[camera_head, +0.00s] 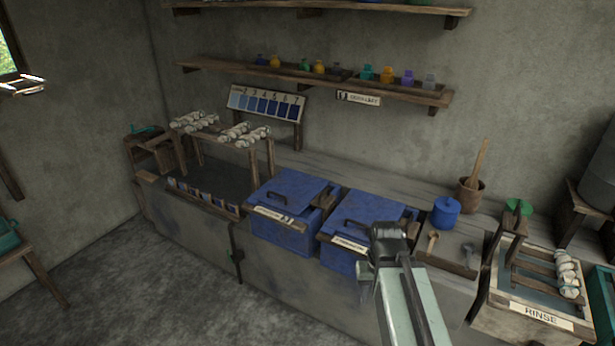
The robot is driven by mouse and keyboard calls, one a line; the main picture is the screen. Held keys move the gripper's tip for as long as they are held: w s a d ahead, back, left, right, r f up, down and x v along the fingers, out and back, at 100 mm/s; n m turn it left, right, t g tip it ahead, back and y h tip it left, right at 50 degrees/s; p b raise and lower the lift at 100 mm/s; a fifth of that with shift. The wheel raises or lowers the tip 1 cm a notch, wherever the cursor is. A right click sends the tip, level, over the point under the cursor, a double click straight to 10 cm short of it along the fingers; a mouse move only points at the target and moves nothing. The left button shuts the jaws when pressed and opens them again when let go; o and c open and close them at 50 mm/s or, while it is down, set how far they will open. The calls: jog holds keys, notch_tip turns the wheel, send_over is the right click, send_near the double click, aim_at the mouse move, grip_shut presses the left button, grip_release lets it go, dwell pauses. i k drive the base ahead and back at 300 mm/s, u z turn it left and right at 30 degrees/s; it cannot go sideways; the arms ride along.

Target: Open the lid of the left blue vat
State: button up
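The left blue vat (285,237) is set in the counter's front, with a label on its front edge. Its flat blue lid (300,187) lies shut on top, with a dark bar handle (278,198) near the front. The right blue vat (343,260) stands just right of it; its lid (375,207) also lies shut. My gripper (372,274) is at the end of my pale green arm, in front of the right vat and to the right of the left vat. It covers part of the right vat. Its fingers cannot be made out clearly.
A wooden rack with white rolled bundles (245,134) stands left of the vats. Right are a blue jar (446,212), a mortar (469,194) and a rinse basin (535,317). Shelves (310,76) hang above. The floor (130,290) in front left is clear.

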aim_at(291, 191)
jog(key=z, duration=0.15)
jog(key=i, duration=1.1)
jog(key=u, duration=0.45)
jog(key=i, duration=0.7)
jog(key=u, duration=0.45)
jog(key=k, duration=0.85)
jog(key=u, duration=0.2)
jog(key=i, duration=0.85)
jog(key=z, duration=0.1)
